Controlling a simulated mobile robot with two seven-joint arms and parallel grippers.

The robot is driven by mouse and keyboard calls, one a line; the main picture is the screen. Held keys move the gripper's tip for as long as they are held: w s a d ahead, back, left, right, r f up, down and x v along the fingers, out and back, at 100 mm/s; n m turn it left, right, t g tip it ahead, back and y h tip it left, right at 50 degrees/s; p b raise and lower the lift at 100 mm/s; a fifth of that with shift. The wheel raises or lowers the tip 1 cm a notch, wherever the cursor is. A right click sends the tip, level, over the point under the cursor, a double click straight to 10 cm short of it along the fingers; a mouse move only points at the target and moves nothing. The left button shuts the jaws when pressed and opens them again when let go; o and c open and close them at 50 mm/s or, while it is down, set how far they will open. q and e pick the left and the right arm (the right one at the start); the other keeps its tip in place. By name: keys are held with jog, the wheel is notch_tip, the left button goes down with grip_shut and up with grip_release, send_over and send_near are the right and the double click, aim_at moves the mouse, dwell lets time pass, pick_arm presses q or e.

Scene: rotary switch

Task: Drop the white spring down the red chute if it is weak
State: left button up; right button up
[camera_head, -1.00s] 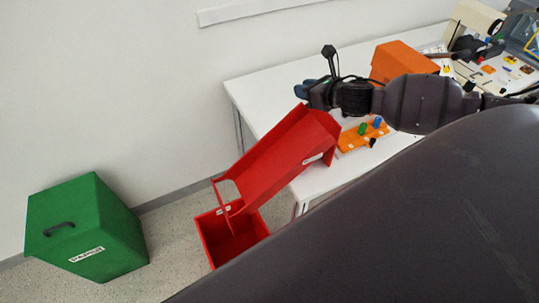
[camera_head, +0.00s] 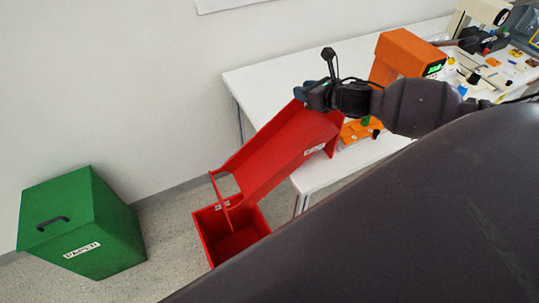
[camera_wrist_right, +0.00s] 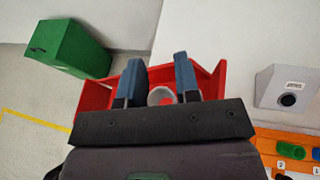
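The red chute (camera_head: 272,158) slopes from the white table's front-left corner down to an open red bin (camera_head: 232,238) on the floor. My right gripper (camera_head: 308,92) is above the chute's upper end. In the right wrist view its two blue fingers (camera_wrist_right: 160,72) stand apart over the chute (camera_wrist_right: 95,98). The spring cannot be made out in the head view. My left gripper is not in view.
A green lidded box (camera_head: 80,222) stands on the floor at left. An orange device with a lit green display (camera_head: 403,52) stands on the white table (camera_head: 262,88). An orange holder with coloured pieces (camera_head: 360,130) lies beside the chute. The table's back left is clear.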

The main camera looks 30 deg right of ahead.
jog(key=o, duration=0.4)
jog(key=shift+s, duration=0.15)
jog(key=shift+v, duration=5.3)
jog(key=shift+f, duration=0.1)
